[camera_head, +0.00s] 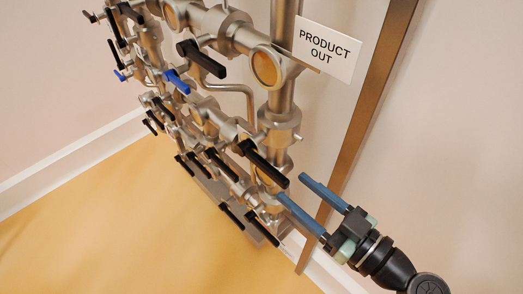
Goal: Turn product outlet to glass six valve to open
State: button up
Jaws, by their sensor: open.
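My gripper (291,187) is at the lower right, with its two long blue fingers spread apart and nothing between them. A black valve handle (264,164) is up and left of the fingertips, on the steel pipe column at the right. The fingertips look close to its lower right end; whether they touch cannot be told. Another black handle (203,59) sits higher, left of a round sight glass (265,68). A white sign (327,49) reading "PRODUCT OUT" is at the top right. No label for glass six can be read.
Several more black handles, such as one low down (262,229), and a blue handle (177,81) crowd the pipework to the left. A brown upright post (372,90) stands right of the pipes, close to my gripper. The yellow floor (110,230) at lower left is clear.

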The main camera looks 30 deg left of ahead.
aim_at(261, 160)
jog(key=p+x, duration=0.3)
jog(key=x, duration=0.6)
jog(key=shift+a+r+p, duration=0.1)
jog(key=shift+p, duration=0.2)
jog(key=shift+w+a, duration=0.15)
jog(key=shift+a, duration=0.25)
grip_shut()
dwell(0.6)
